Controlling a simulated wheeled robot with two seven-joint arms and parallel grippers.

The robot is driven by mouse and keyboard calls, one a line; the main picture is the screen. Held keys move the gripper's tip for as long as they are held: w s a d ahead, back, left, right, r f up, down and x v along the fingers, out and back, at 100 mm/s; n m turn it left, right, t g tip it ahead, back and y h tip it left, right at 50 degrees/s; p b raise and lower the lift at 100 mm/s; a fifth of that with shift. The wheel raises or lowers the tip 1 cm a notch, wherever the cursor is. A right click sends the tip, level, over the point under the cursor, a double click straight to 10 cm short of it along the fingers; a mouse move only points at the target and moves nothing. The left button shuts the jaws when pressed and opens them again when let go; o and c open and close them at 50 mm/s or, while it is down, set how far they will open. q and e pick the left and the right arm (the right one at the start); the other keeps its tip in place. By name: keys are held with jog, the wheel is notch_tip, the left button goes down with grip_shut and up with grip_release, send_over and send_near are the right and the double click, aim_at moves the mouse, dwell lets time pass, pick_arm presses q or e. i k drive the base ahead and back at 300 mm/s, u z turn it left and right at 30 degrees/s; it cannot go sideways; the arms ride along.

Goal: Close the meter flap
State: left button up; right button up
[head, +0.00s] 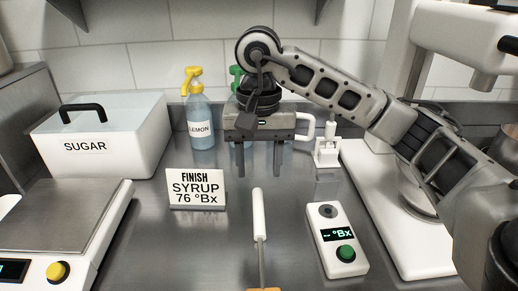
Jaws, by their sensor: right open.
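The meter (338,245) is a white handheld block lying on the steel counter, right of centre. It has a dark display reading "°Bx", a green button and a dark round well at its far end. A grey flap (327,186) appears to stand raised behind the well, so the well is uncovered. My right gripper (258,174) comes in from the right, with its fingers pointing down and apart, and nothing between them. It is behind and to the left of the meter, clear of the flap. My left gripper is not in view.
A sign (196,189), a sugar bin (100,135), a scale (60,225) and a lemon spray bottle (201,125) are to the left. A small white stand (327,152) is behind the flap. A white machine base (380,220) is at right.

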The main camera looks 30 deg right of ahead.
aim_at(327, 186)
jog(key=k, duration=1)
